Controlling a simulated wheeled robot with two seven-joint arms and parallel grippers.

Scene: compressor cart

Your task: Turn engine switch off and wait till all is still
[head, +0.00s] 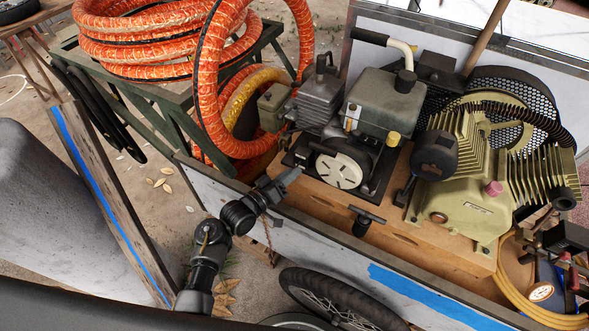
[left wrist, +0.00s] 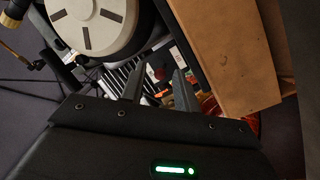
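The grey engine (head: 372,115) sits on the cart's wooden deck, with a white slotted round starter cover (head: 340,171) at its front. The cover also shows in the left wrist view (left wrist: 97,22). My left gripper (head: 291,177) is just left of the cover, at the engine's lower front. In the left wrist view its two fingers (left wrist: 156,83) stand apart with a gap between them. Beyond the gap is a pale panel with a small red part (left wrist: 159,73); I cannot tell whether this is the engine switch or how it is set. My right gripper is not in view.
A green-yellow compressor pump (head: 465,205) stands right of the engine. A pressure gauge (head: 541,292) is at the lower right. Coiled orange hose (head: 165,40) lies on a table at the back left. The cart's grey side board (head: 330,243) runs below my left gripper.

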